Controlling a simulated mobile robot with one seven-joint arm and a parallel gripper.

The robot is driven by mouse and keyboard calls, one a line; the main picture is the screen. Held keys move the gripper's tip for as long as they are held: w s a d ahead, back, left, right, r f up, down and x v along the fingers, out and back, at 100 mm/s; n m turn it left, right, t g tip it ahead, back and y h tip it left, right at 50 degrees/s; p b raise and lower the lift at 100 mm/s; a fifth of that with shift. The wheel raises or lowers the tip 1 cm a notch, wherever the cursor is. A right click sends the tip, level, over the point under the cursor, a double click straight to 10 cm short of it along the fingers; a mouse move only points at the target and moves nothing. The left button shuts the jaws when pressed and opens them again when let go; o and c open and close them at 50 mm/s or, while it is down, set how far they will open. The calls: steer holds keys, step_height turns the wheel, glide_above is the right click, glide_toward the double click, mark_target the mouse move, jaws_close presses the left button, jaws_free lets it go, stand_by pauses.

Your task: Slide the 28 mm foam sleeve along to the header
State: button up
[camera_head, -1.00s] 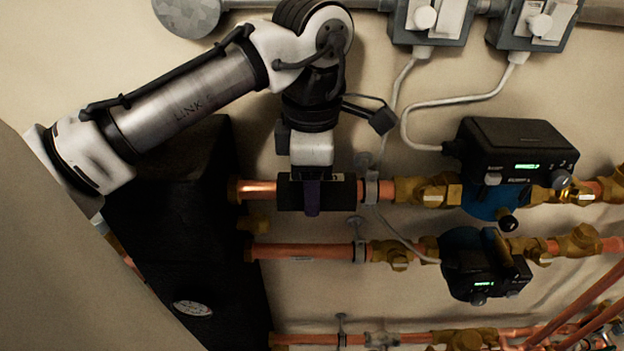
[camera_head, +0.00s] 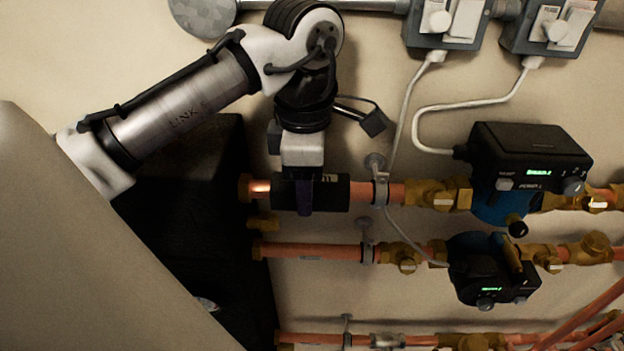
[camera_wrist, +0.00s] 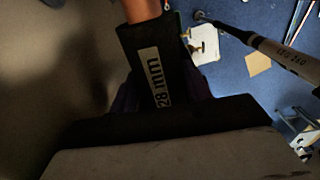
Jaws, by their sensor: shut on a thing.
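The black 28 mm foam sleeve (camera_head: 335,191) is around the upper copper pipe (camera_head: 362,192). In the wrist view the sleeve (camera_wrist: 170,50) shows its white "28 mm" label, with bare copper pipe beyond its far end. My gripper (camera_head: 304,197) is shut on the sleeve from above, left of its middle, with a dark finger across its front. The large black block (camera_head: 200,165) at left, where the pipes end, looks like the header's casing. A brass fitting (camera_head: 244,187) stands at its edge. A short bare stretch of pipe shows between fitting and sleeve.
A pipe clip (camera_head: 381,190) holds the pipe just right of the sleeve, with a small gap. Further right are a brass valve (camera_head: 440,194) and a pump (camera_head: 525,165). A second copper pipe (camera_head: 310,251) runs below. Grey cables (camera_head: 418,120) hang behind.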

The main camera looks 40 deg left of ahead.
steer(key=shift+s+a, duration=0.75)
steer(key=shift+a, duration=0.3)
steer(key=o, duration=1)
steer(key=shift+o, duration=0.2)
steer(key=shift+r, duration=0.1)
step_height(320, 180, up, 7)
steer(key=shift+r+b, duration=0.15)
steer(key=shift+b, duration=0.25)
